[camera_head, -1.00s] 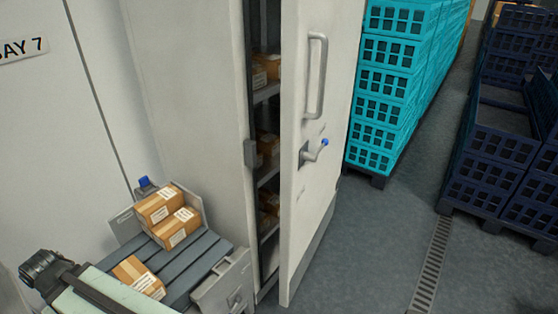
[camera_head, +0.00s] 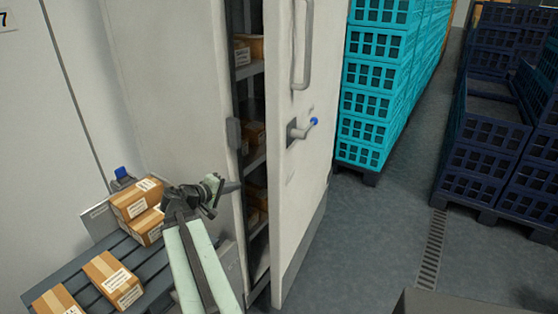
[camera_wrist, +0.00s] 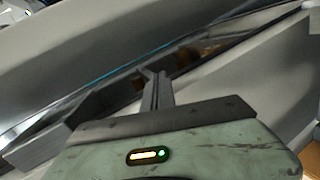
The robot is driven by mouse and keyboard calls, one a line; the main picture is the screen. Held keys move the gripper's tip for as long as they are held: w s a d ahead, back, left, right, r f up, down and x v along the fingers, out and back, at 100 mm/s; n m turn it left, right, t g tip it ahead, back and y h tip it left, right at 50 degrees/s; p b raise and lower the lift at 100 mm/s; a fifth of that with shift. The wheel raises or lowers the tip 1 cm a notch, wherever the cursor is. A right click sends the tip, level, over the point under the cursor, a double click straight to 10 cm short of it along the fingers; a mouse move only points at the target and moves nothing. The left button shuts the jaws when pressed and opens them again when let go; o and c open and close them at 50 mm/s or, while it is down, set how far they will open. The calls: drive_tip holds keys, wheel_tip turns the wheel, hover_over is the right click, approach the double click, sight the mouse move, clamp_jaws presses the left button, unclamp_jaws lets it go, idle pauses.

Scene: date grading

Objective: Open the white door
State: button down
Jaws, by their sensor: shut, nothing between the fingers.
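The white door (camera_head: 309,181) of the tall white cabinet (camera_head: 165,95) stands ajar, with a narrow dark gap along its left edge. It carries a vertical bar handle (camera_head: 303,50) and a lever with a blue tip (camera_head: 303,129). Boxes on shelves (camera_head: 255,135) show through the gap. My gripper (camera_head: 238,187) is shut and empty, pointing right at the gap, just left of the door edge. In the wrist view its closed fingers (camera_wrist: 153,76) point toward the dark gap; contact with the door cannot be told.
A slatted conveyor (camera_head: 50,258) with several cartons (camera_head: 113,279) lies at lower left, close to my arm. Turquoise crates (camera_head: 377,102) are stacked behind the door on the right. Dark blue crates (camera_head: 490,140) stand further right. The grey floor (camera_head: 385,235) right of the door is clear.

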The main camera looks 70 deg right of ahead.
drive_tip(key=s+d+r+n+g+h, duration=0.15)
drive_tip(key=s+d+r+h, duration=0.25)
drive_tip(key=s+d+r, duration=0.4)
drive_tip(key=r+x, duration=0.1)
drive_tip(key=x, duration=0.7)
drive_tip(key=shift+s+d, duration=0.25)
drive_tip(key=shift+d, duration=0.1)
